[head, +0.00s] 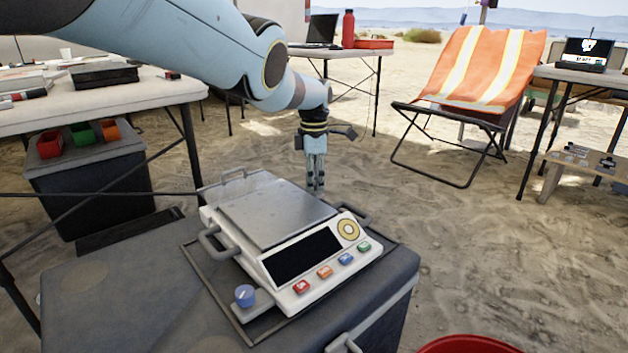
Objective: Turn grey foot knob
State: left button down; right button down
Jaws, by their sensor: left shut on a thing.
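A white scale (257,262) with a bare metal pan (275,213) stands on a dark case. A blue foot knob (244,296) shows at its front left corner. My left gripper (316,186) points straight down at the scale's far right corner. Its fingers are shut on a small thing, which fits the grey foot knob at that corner. The knob itself is hidden by the fingers, so its marking and turn cannot be seen. My right gripper is not in view.
The scale has side handles (218,245), a dark display (302,256) and several coloured buttons. The dark case (130,300) bears it. A folding chair (475,75), tables and a red container (468,345) stand around. Sand lies open behind the scale.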

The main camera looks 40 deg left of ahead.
pick_arm(q)
jog(key=c, duration=1.1)
grip_release()
jog(key=shift+r, duration=0.1)
jog(key=shift+a+r, duration=0.1)
jog(key=shift+r, duration=0.4)
notch_tip(320, 180, up, 11)
jog(key=shift+f, duration=0.1)
